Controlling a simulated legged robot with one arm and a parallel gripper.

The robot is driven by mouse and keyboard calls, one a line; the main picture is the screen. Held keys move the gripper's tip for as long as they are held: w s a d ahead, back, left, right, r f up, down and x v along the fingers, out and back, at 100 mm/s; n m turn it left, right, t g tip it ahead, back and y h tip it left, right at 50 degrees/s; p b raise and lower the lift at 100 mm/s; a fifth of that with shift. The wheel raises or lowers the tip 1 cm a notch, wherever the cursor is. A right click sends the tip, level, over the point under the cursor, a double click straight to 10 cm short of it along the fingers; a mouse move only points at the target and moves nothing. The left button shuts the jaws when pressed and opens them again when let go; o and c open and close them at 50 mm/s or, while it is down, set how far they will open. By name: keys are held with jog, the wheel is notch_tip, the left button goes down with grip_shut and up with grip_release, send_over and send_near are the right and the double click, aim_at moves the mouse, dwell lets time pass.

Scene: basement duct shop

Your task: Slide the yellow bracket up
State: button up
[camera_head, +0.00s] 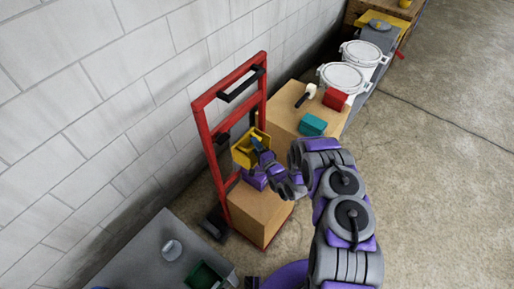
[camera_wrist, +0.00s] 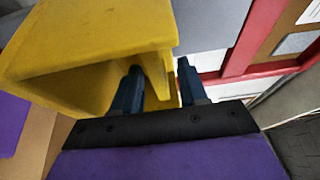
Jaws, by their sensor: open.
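The yellow bracket (camera_head: 246,150) is at the middle of the red hand truck (camera_head: 228,148), above a cardboard box. In the wrist view, the yellow bracket (camera_wrist: 85,45) fills the upper left as a hollow, box-like shape with an open side. My gripper (camera_head: 258,145) is at the bracket's right side. Its two dark blue fingers (camera_wrist: 160,88) are apart. The left finger is at the bracket's open side and the right finger is just beyond its right edge, with a yellow wall between them. I cannot tell whether either finger touches it.
The cardboard box (camera_head: 258,212) stands on the truck's base. Another box (camera_head: 287,108) behind carries a teal block (camera_head: 312,124), a red block (camera_head: 335,98) and a mallet (camera_head: 306,94). White buckets (camera_head: 342,77) stand farther back. A grey table (camera_head: 150,255) is at the front left. Floor at right is clear.

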jog(key=v, duration=1.7)
jog(key=shift+d, duration=0.2)
